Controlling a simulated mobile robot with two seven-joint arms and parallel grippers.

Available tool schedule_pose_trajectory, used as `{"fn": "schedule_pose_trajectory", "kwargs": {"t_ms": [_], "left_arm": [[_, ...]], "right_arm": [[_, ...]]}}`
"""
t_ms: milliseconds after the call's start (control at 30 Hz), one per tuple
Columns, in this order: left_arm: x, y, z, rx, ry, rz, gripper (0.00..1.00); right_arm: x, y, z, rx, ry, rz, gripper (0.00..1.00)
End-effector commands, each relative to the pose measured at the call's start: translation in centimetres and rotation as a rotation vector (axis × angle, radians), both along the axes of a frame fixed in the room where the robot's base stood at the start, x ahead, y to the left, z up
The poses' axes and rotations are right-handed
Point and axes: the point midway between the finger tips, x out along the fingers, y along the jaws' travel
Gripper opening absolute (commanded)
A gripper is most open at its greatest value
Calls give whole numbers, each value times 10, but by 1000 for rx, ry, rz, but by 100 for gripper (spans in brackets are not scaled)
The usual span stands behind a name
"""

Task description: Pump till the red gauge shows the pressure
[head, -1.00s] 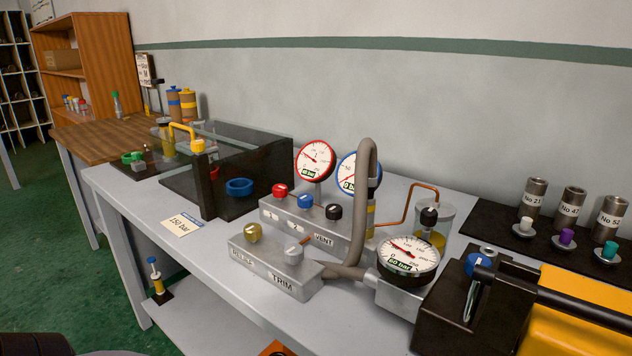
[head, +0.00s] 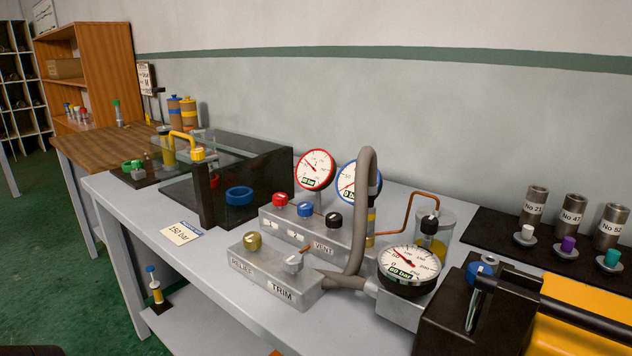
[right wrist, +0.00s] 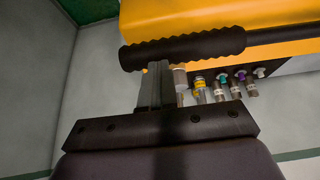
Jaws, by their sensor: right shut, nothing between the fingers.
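The red-rimmed gauge (head: 315,170) stands on the rear valve block; its needle points up-left and its small digital label is hard to read, perhaps 80 bar. The blue-rimmed gauge (head: 347,180) beside it reads about 0 bar. A black-rimmed gauge (head: 408,265) sits in front, its label seeming to read 80 bar. A card (head: 181,233) on the bench says 150 bar. The yellow pump (head: 585,300) has a black handle (head: 572,314). In the right wrist view, my right gripper (right wrist: 157,68) is shut and empty, its tips at the ribbed handle grip (right wrist: 185,48). My left gripper is out of view.
Red, blue and black knobs top the rear block (head: 325,245); the front block (head: 275,278) carries RELIEF and TRIM knobs. A grey hose arches beside the gauges. Several labelled cylinders (head: 571,210) stand at right. A dark clear-walled box (head: 255,175) stands at left.

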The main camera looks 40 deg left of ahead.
Motion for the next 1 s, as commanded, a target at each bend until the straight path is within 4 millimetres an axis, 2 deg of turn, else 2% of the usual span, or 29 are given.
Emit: {"fn": "schedule_pose_trajectory", "kwargs": {"t_ms": [33,267,567,1000], "left_arm": [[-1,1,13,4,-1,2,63],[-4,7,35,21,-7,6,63],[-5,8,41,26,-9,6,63],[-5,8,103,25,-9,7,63]], "right_arm": [[-1,2,14,-2,9,3,0],[-1,6,51,0,0,4,0],[0,8,61,1,-6,4,0],[0,24,129,1,-9,4,0]]}}
